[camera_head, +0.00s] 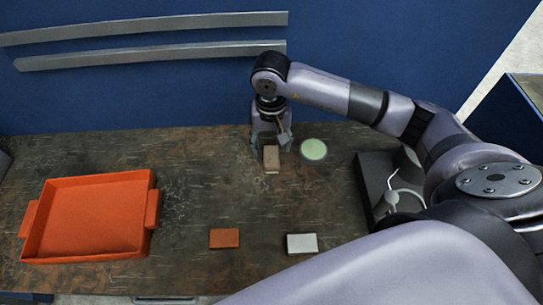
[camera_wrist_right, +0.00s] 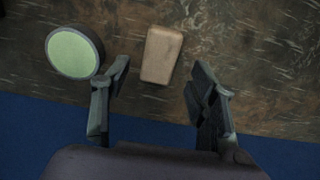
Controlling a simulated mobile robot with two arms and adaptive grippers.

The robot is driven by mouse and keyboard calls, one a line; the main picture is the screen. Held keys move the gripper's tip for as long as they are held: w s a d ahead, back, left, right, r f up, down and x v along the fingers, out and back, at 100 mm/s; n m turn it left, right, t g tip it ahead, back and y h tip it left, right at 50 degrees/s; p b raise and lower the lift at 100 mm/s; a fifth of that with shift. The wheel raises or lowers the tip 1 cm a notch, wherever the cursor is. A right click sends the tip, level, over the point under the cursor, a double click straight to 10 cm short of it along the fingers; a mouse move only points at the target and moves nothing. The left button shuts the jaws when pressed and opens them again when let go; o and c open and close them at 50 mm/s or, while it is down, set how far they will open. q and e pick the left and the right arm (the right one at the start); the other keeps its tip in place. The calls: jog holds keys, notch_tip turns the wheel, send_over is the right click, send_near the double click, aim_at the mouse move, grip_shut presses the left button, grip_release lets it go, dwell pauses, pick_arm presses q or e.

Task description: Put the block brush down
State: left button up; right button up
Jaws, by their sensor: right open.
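The block brush (camera_head: 271,158) is a small brown block on the dark worktop, near its back edge. It also shows in the right wrist view (camera_wrist_right: 161,55), lying on the worktop ahead of the fingers. My right gripper (camera_head: 271,144) is directly behind and above it in the head view. In the right wrist view its fingers (camera_wrist_right: 158,85) are spread apart with nothing between the pads, and the brush lies just beyond the gap. I cannot tell if the fingers touch it. My left gripper is not in view.
A round pale-green disc with a dark rim (camera_head: 314,150) is close right of the brush. An orange tray (camera_head: 154,208) stands at left. An orange block (camera_head: 224,238) and a white block (camera_head: 301,243) lie in front. A dark device (camera_head: 369,190) stands at right. The middle worktop is clear.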

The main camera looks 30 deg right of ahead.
aim_at(271, 156)
notch_tip(271, 156, up, 6)
jog(key=shift+f+b, duration=0.1)
jog(key=shift+b, duration=0.45)
